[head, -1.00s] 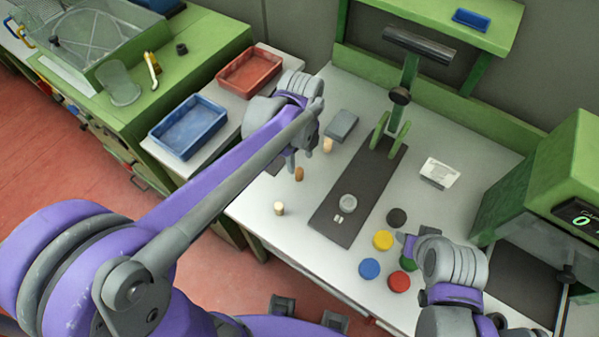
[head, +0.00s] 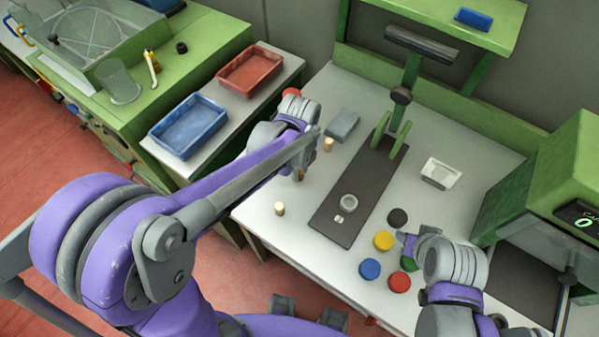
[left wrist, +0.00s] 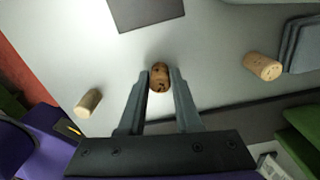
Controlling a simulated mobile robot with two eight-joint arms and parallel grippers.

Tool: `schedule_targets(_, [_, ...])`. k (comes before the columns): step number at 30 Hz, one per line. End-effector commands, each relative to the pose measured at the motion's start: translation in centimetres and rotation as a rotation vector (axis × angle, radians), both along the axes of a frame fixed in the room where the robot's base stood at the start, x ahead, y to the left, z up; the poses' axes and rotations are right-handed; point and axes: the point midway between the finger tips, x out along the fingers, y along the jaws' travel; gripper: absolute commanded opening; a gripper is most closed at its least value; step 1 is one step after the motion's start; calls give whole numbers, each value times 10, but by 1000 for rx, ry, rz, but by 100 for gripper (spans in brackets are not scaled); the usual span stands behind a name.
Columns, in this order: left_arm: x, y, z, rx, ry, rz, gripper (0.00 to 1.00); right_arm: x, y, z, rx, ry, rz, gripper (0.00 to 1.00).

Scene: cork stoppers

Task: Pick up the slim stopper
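A speckled brown cork stopper (left wrist: 159,77) stands between the fingertips of my left gripper (left wrist: 160,74) in the left wrist view. Both fingers lie flush against its sides. In the head view my left gripper (head: 302,165) covers most of it. A pale cork stopper (head: 279,208) stands nearer the front edge, left in the left wrist view (left wrist: 88,102). Another pale cork (head: 328,145) stands further back, right in the left wrist view (left wrist: 263,66). My right gripper (head: 408,245) is by the coloured discs; its fingers are mostly hidden.
A grey block (head: 341,125) lies behind the corks. Yellow (head: 383,240), blue (head: 370,268) and other discs lie front right. Red (head: 250,70) and blue (head: 187,127) trays stand left.

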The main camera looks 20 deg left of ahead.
Motion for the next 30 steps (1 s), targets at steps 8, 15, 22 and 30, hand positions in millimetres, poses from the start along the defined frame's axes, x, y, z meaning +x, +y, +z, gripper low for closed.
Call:
schedule_targets(8, [0, 0, 0, 0, 0, 0, 0, 0, 0, 0, 0, 0, 0, 48])
schedule_targets(15, [0, 0, 0, 0, 0, 0, 0, 0, 0, 0, 0, 0, 0, 48])
schedule_targets(22, [0, 0, 17, 0, 0, 0, 0, 1, 0, 2, 0, -2, 0, 48])
schedule_targets(30, [0, 0, 71, 0, -1, 0, 0, 3, 0, 8, 0, -6, 0, 48])
